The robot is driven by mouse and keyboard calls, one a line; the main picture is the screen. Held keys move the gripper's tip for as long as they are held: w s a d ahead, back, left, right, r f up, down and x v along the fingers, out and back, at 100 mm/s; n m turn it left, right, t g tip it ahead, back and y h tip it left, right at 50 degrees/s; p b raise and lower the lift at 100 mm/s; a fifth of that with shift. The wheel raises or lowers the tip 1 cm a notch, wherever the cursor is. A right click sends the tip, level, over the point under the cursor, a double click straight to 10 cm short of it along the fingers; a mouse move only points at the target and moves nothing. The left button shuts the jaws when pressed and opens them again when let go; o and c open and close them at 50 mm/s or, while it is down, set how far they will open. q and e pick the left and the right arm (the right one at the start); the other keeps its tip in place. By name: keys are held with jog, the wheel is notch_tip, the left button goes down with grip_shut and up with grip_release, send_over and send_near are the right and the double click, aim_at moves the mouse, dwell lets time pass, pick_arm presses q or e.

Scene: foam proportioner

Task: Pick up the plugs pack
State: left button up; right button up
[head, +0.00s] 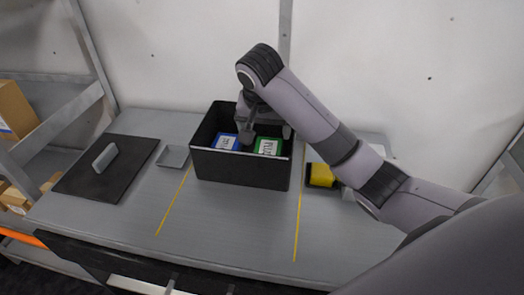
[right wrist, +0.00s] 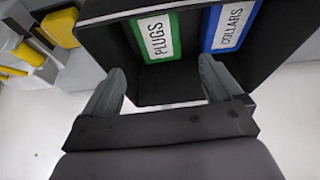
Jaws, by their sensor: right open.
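The plugs pack (head: 268,147) is a green packet with a white label, inside a black open box (head: 240,172) on the workbench. In the right wrist view the plugs pack (right wrist: 156,38) shows its PLUGS label, beside a blue packet labelled COLLARS (right wrist: 230,28). The collars pack also shows in the head view (head: 227,142). My right gripper (head: 248,138) is over the box, its fingers pointing down. In the right wrist view its two fingers (right wrist: 163,88) are apart with nothing between them, and the packs lie beyond the fingertips. My left gripper is not in view.
A black lid-like panel with a grey handle (head: 105,170) lies at the left of the workbench (head: 225,225). A small grey tray (head: 173,157) sits left of the box. A yellow and black part (head: 321,175) lies right of it. The bench front is clear.

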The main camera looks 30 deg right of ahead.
aim_at(268, 151)
jog(key=shift+w+f, duration=0.15)
jog(key=shift+f, duration=0.45)
jog(key=x, duration=0.5)
jog(key=shift+d+f, duration=0.1)
jog(key=shift+d, duration=0.05)
jog(key=shift+s+x, duration=0.15)
jog(key=shift+x, duration=1.25)
jog(key=shift+s+x, duration=0.15)
jog(key=shift+x, duration=1.2)
jog(key=c, duration=0.8)
